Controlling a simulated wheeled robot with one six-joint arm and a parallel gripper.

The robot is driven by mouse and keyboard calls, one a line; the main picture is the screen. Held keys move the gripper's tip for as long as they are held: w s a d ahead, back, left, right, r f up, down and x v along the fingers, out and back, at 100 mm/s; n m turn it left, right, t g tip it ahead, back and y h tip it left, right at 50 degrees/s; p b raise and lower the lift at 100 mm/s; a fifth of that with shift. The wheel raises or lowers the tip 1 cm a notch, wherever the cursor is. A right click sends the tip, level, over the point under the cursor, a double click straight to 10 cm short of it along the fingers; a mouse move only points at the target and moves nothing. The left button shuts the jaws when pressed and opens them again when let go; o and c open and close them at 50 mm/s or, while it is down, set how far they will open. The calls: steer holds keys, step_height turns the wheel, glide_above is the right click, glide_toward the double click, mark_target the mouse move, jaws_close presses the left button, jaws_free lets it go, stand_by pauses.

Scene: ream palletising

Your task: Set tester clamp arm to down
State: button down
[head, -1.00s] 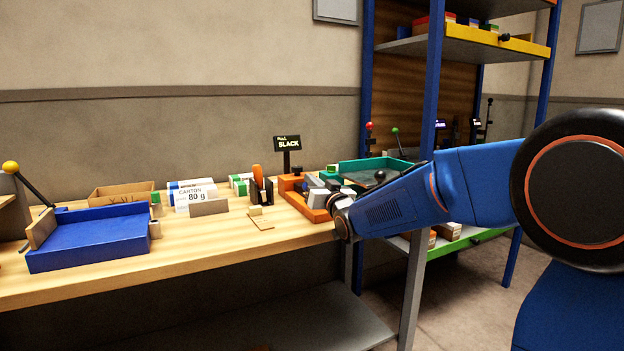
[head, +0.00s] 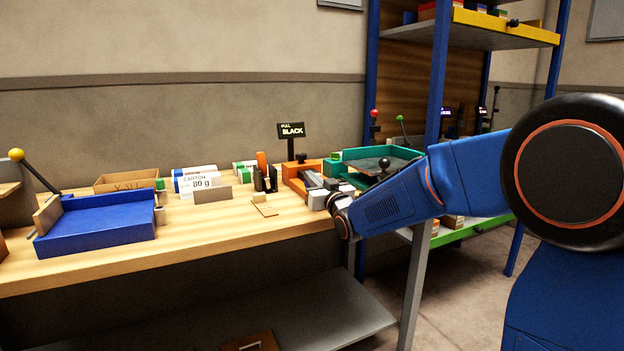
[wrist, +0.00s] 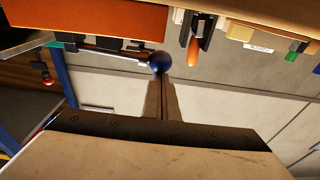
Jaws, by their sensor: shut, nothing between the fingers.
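The tester is an orange unit (head: 294,184) at the right end of the bench, with a small black display (head: 291,130) on a post above it. In the wrist view an orange body (wrist: 75,18) fills the upper left. The clamp arm (wrist: 105,51) is a metal rod below that body, ending in a dark ball knob (wrist: 159,62). My gripper (wrist: 163,82) is shut and empty, its fingertips right at the knob; I cannot tell if they touch. In the head view my gripper (head: 316,182) is at the tester and partly covers it. The arm's exact angle is unclear there.
A teal tray (head: 350,156) stands right behind my arm. An orange-handled tool in a dark holder (head: 264,178), a carton label (head: 200,183) and a blue tray (head: 95,222) stand to the left. A blue-post shelf (head: 440,90) rises at the right.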

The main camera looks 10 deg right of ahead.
steer(key=s+d+r, duration=0.2)
steer(key=s, duration=0.7)
steer(key=s+d+f+m+g+h, duration=0.1)
steer(key=s+d+f+g+h, duration=0.2)
steer(key=s+d+f, duration=0.4)
steer(key=s+d+f+m+g+h, duration=0.1)
steer(key=s+d+f+g+h, duration=0.2)
steer(key=s, duration=0.6)
steer(key=s+d+f+g, duration=0.1)
steer(key=s+f, duration=0.3)
steer(key=s, duration=0.4)
steer(key=s+d+f+m+g, duration=0.1)
steer(key=s+d+f+g, duration=0.1)
steer(key=s, duration=0.7)
steer(key=s+d+f+g, duration=0.2)
steer(key=s+f+g, duration=0.2)
steer(key=s, duration=0.5)
steer(key=shift+d+f+m+g, duration=0.15)
steer(key=shift+f+m+g, duration=0.2)
steer(key=shift+f, duration=0.45)
